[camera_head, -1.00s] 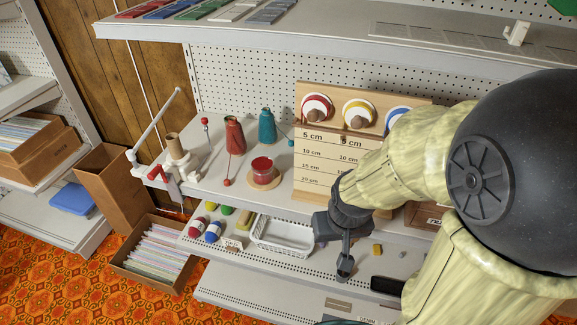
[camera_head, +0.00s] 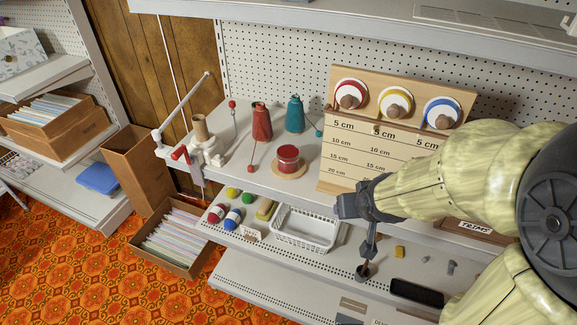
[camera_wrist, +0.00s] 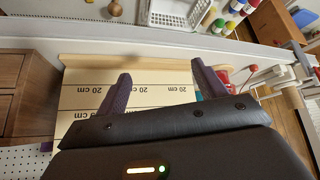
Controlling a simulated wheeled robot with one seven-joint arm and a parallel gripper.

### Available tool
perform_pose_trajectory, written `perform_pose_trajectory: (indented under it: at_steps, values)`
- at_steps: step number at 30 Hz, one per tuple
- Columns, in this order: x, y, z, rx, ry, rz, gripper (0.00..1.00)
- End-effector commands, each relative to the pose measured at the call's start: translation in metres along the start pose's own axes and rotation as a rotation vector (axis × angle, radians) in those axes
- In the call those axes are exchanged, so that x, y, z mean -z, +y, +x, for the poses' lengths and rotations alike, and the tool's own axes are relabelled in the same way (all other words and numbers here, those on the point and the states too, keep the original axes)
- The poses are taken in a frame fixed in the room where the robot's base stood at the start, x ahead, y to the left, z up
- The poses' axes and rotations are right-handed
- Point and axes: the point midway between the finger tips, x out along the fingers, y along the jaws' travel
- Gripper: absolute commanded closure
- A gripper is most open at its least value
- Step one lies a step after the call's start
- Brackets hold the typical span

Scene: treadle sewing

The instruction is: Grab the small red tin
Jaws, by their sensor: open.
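The small red tin (camera_head: 288,158) stands upright on a round wooden base on the upper grey shelf, left of the wooden board marked in cm (camera_head: 333,178). My gripper (camera_head: 352,205) is in front of the shelf edge, to the right of and below the tin, apart from it. In the wrist view my gripper (camera_wrist: 160,85) has its two fingers spread, with nothing between them but the board behind. Red shapes show beyond the right finger there, but I cannot tell whether one is the tin.
A red bottle (camera_head: 262,122) and a teal bottle (camera_head: 295,114) stand behind the tin. A white winder with a lever (camera_head: 207,148) is at the left. A white basket (camera_head: 306,228) sits on the lower shelf.

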Motion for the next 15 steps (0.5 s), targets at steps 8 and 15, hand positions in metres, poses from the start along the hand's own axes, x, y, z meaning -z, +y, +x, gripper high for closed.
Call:
perform_pose_trajectory:
  at_steps: [8,15]
  values:
    - [0.059,-0.058,0.01,0.174,0.469,-0.129,0.3]
    - [0.074,-0.081,-0.004,0.256,0.588,-0.162,0.3]
